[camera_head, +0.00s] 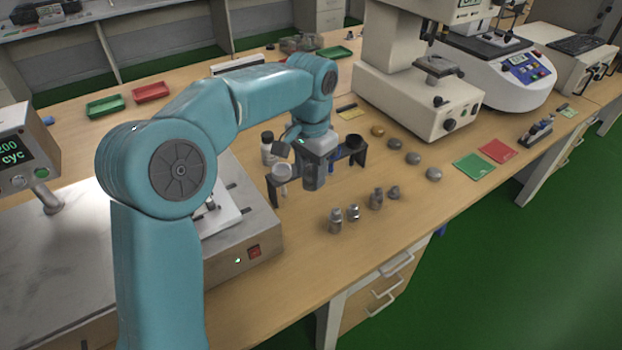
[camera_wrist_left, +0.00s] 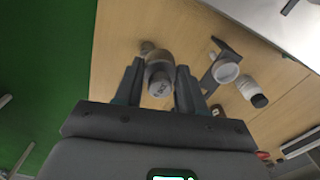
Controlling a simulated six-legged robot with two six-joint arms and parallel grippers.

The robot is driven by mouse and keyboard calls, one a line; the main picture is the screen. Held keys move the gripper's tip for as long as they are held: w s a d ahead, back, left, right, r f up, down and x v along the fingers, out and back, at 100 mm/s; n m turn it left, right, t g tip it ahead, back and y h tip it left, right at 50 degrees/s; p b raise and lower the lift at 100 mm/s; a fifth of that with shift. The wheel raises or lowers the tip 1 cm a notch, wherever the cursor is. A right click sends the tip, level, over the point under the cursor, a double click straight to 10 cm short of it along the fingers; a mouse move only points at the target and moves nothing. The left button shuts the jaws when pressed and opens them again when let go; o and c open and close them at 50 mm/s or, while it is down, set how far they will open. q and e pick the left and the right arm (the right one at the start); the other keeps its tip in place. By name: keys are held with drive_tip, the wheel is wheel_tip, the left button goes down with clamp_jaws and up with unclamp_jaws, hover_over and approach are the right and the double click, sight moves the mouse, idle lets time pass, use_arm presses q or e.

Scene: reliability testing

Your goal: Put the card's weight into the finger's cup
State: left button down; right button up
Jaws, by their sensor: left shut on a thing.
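My left gripper (camera_head: 314,175) points down above the table, near a dark stand with two holders. In the left wrist view its two fingers (camera_wrist_left: 159,88) are shut on a grey metal weight (camera_wrist_left: 160,76) with a marking on its top that I cannot read. A pale round cup (camera_head: 282,173) sits in the stand's left holder, left of the gripper; it also shows in the left wrist view (camera_wrist_left: 226,72). Several metal weights (camera_head: 335,221) stand in a row in front of the gripper. I cannot make out a card with a weight value. My right gripper is not in view.
A tester with a lit display (camera_head: 10,155) is at the left, and a large white machine (camera_head: 410,100) behind. Green (camera_head: 474,167) and red (camera_head: 497,150) cards and several rounded grey pieces (camera_head: 413,158) lie at right.

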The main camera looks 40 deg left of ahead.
use_arm(q)
drive_tip(key=shift+f+b, duration=5.65)
drive_tip(key=shift+f, duration=2.9)
